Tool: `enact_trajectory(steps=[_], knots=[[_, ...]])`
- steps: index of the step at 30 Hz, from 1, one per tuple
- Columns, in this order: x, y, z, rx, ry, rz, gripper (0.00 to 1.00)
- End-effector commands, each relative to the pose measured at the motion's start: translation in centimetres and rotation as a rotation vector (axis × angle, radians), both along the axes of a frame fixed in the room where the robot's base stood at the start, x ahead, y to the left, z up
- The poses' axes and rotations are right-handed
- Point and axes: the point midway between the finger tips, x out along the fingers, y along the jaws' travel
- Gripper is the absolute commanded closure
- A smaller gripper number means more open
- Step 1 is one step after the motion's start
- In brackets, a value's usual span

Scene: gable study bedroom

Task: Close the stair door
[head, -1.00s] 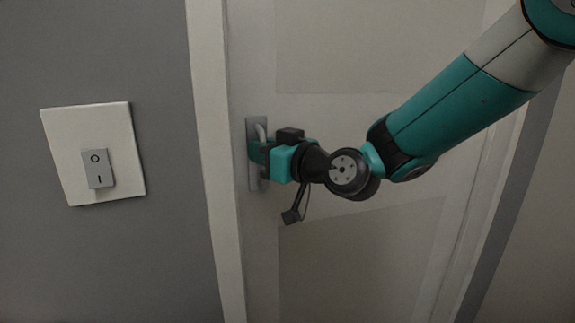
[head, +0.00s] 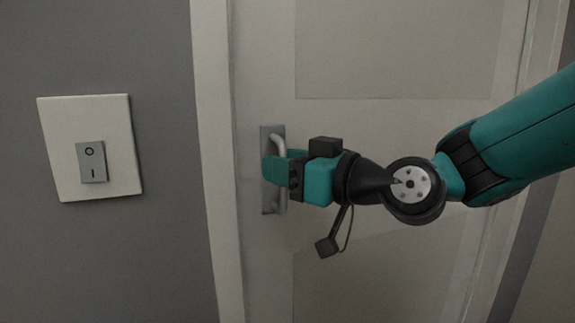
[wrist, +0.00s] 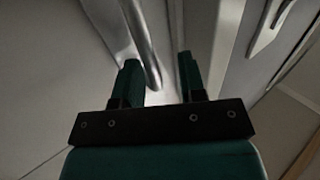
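The stair door (head: 390,50) is a pale panelled door filling the middle of the head view. Its left edge lies close along the white frame (head: 212,150); I cannot tell whether it is fully shut. A metal pull handle (head: 279,143) on a grey plate sits near that edge. My gripper (head: 274,168) is at the handle, its fingers partly covering it. In the wrist view, my gripper (wrist: 158,65) has its fingers apart, and the handle bar (wrist: 142,40) runs between them, nearer the left finger. I see no firm grip on it.
The wrist view also shows another pale fitting (wrist: 268,25) at upper right.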

Motion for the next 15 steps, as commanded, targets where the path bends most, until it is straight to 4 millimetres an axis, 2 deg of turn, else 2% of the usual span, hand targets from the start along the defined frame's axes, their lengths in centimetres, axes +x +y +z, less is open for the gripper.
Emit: enact_trajectory(steps=[8,11,15], knots=[[0.0,-0.4,0.0,-0.001,-0.001,-0.005,0.62],[-0.5,-1.1,-0.1,0.002,-0.001,-0.007,0.62],[-2.2,-3.3,-0.2,0.002,-0.003,-0.011,0.62]])
